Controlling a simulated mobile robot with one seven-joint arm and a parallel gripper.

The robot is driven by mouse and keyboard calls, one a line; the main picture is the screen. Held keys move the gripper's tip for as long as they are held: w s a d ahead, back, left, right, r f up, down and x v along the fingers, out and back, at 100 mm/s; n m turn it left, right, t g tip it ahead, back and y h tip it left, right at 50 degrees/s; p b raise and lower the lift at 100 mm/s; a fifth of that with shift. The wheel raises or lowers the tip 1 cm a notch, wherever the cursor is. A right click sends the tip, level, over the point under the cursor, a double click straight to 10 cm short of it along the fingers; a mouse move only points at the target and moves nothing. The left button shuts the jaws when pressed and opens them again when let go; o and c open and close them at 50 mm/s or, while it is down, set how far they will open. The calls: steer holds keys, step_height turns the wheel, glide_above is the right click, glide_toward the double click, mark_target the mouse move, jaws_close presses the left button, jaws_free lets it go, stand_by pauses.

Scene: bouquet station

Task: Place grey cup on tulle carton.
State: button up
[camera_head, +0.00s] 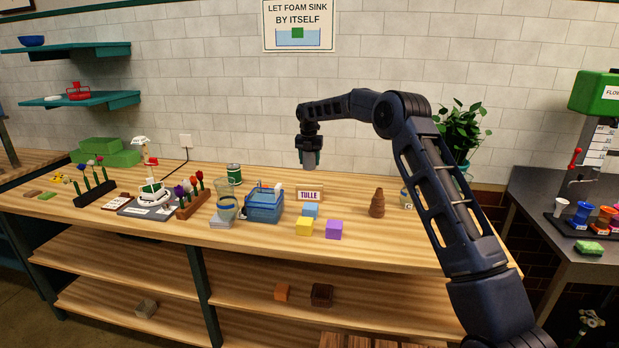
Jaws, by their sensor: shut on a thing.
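My gripper (310,148) points down above the counter, shut on the grey cup (310,160). Only the lower part of the cup shows below the fingers, and it is small in the picture. The tulle carton (309,194), with a white label reading TULLE, stands on the counter below the cup in the picture. The cup is clear of the carton and up in the air. I cannot tell from this one view whether it is directly over the carton.
A blue container (264,206) stands just left of the carton. A blue block (311,211), yellow block (304,227) and purple block (334,230) lie in front. A brown stacked piece (377,203) stands to the right. Bare counter (346,205) lies between it and the carton.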

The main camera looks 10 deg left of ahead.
steer(key=shift+f, duration=4)
steer(key=shift+f, duration=0.1)
steer(key=o, duration=1)
steer(key=shift+o, duration=0.2)
steer(key=r, duration=0.4)
steer(key=s+r, duration=0.1)
steer(key=r, duration=0.7)
steer(key=shift+s+r, duration=0.1)
steer(key=shift+s, duration=0.15)
